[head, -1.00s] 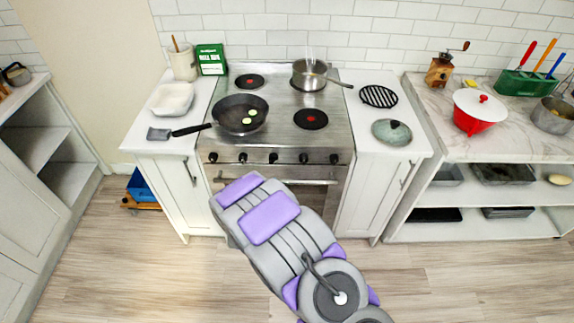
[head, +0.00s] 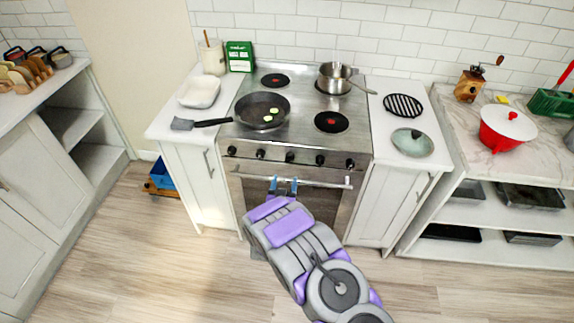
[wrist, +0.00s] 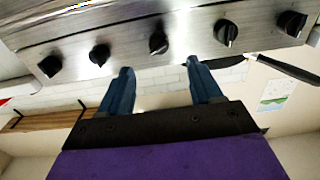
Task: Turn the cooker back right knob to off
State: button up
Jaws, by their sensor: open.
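The steel cooker (head: 300,133) has a row of several black knobs along its front panel. In the head view the middle knob (head: 290,157) and the rightmost knob (head: 350,163) show clearly. I cannot tell which knob is the back right one. My gripper (head: 283,185) has two blue fingers, open and empty, in front of the oven door and below the knob row. In the wrist view, which looks upside down, my gripper (wrist: 158,68) points toward the panel, its fingertips short of the middle knob (wrist: 158,43) and touching no knob.
A frying pan (head: 255,112) with pale slices sits on the front left hob, its handle reaching left. A saucepan (head: 335,85) stands on the back right hob. The oven handle (head: 325,184) crosses below the knobs.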

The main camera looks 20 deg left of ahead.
aim_at(289, 161)
jog(key=x, duration=0.3)
jog(key=b+x, duration=0.1)
jog(key=x, duration=0.2)
jog(key=a+x, duration=0.1)
jog(key=x, duration=0.2)
jog(key=shift+f+b, duration=0.15)
jog(key=shift+b, duration=0.25)
jog(key=shift+w+d+r, duration=0.3)
jog(key=shift+w+d, duration=0.15)
jog(key=shift+d, duration=0.35)
jog(key=shift+a+f, duration=0.15)
jog(key=shift+a, duration=0.5)
jog(key=c, duration=0.5)
jog(key=shift+d, duration=0.3)
jog(key=c, duration=0.4)
jog(key=shift+a, duration=0.1)
jog(key=shift+c, duration=0.7)
